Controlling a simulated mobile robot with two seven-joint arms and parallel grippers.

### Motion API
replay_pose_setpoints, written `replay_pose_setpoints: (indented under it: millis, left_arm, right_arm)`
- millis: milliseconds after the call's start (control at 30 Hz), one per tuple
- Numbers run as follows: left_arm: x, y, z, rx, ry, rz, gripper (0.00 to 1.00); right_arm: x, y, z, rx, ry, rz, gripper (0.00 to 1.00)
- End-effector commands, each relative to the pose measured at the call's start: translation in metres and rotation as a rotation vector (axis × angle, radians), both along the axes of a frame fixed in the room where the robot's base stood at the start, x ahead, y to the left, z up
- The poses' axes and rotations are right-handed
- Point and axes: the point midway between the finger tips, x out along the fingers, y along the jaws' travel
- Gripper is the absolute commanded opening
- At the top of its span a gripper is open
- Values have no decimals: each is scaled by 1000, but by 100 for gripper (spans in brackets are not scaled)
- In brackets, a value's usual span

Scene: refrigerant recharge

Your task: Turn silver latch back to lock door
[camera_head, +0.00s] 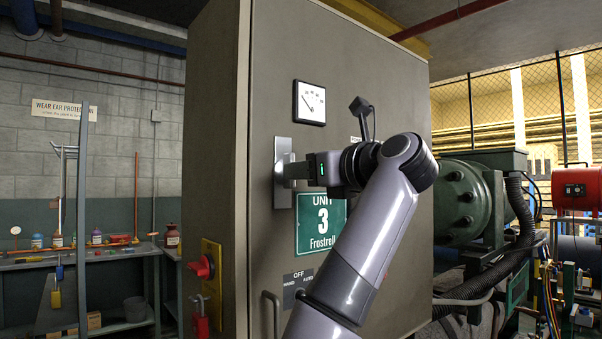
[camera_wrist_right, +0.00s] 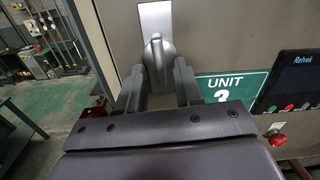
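The silver latch (camera_head: 283,172) sits on a pale backing plate on the grey cabinet door (camera_head: 350,90), left of the door's middle. In the right wrist view its lever (camera_wrist_right: 158,62) points roughly along the plate, which rises above it. My right gripper (camera_head: 297,170) is at the latch, one finger on each side of the lever. In the head view the fingers partly hide the lever. The door looks flush with its frame. My left gripper is not in view.
A red rotary switch (camera_head: 202,267) with a padlock is on the cabinet's side. A door handle (camera_head: 270,314) is lower down. Green machinery (camera_head: 465,195) stands right.

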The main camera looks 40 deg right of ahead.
Motion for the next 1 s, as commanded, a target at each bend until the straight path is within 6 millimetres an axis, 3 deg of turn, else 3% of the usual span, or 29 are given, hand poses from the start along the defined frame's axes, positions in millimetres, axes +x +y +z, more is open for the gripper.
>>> replay_pose_setpoints:
  millis: [700, 1000]
  left_arm:
    - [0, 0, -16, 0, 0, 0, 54]
    - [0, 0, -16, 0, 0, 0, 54]
  right_arm:
    - [-70, -5, 0, 0, -2, 0, 35]
    - [-75, -6, 0, 0, 0, 1, 35]
